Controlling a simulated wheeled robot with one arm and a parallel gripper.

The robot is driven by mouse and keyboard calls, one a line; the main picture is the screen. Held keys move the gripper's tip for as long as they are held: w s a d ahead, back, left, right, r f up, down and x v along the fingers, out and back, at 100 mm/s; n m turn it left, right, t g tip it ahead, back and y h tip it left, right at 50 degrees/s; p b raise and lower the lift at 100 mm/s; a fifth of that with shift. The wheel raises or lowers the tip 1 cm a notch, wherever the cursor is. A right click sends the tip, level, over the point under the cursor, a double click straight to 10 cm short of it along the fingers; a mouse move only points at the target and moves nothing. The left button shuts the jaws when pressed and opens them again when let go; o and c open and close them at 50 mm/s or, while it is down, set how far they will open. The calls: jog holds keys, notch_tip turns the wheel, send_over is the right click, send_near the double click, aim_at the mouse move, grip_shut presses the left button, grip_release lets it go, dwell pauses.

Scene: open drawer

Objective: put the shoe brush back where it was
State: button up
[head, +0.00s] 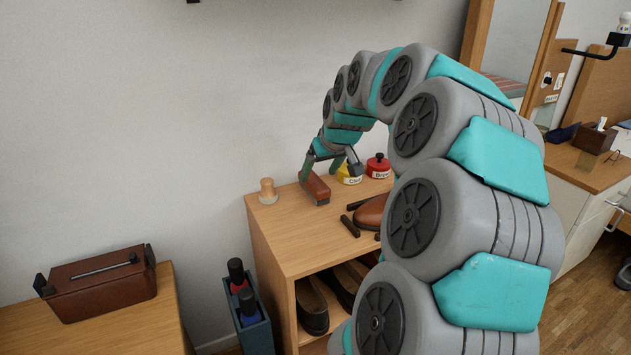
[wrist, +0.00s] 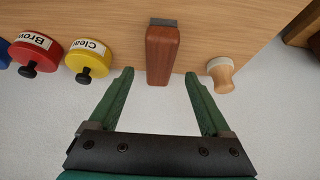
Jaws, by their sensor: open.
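The shoe brush (head: 318,189), a reddish-brown wooden block with a dark grey strip at one end, is on the cabinet top (head: 290,228) near its back edge. In the wrist view the brush (wrist: 162,52) lies between and a little beyond my fingertips, with a gap on each side. My gripper (head: 322,172) is open at the brush, its green fingers spread either side; it also shows in the wrist view (wrist: 159,76). I cannot tell whether the brush touches the top along its whole underside.
A pale wooden knob-handled piece (head: 267,191) stands left of the brush. A yellow tin (head: 349,176) and a red tin (head: 378,168) stand to the right. A brown shoe (head: 371,213) and dark bars (head: 349,226) lie in front. A brown box (head: 100,283) sits on the left table.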

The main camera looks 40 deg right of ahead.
jog(key=d+v, duration=0.1)
jog(key=v, duration=0.5)
jog(key=s+a+f+n+g+y, duration=0.1)
jog(key=s+a+f, duration=0.2)
jog(key=a, duration=0.5)
jog(key=s+a+f+n+g, duration=0.1)
jog(key=s+a+f+g, duration=0.15)
jog(key=a, duration=0.55)
jog(key=s+a+f+n+y, duration=0.1)
jog(key=s+a+f, duration=0.25)
jog(key=a, duration=0.55)
jog(key=s+a+f+g, duration=0.2)
jog(key=s+a+f, duration=0.1)
jog(key=s, duration=0.6)
jog(key=s+a+f+g, duration=0.2)
jog(key=s+a+f, duration=0.2)
jog(key=s, duration=0.6)
jog(key=shift+a+f+h, duration=0.2)
jog(key=shift+h, duration=0.1)
jog(key=shift+g, duration=0.25)
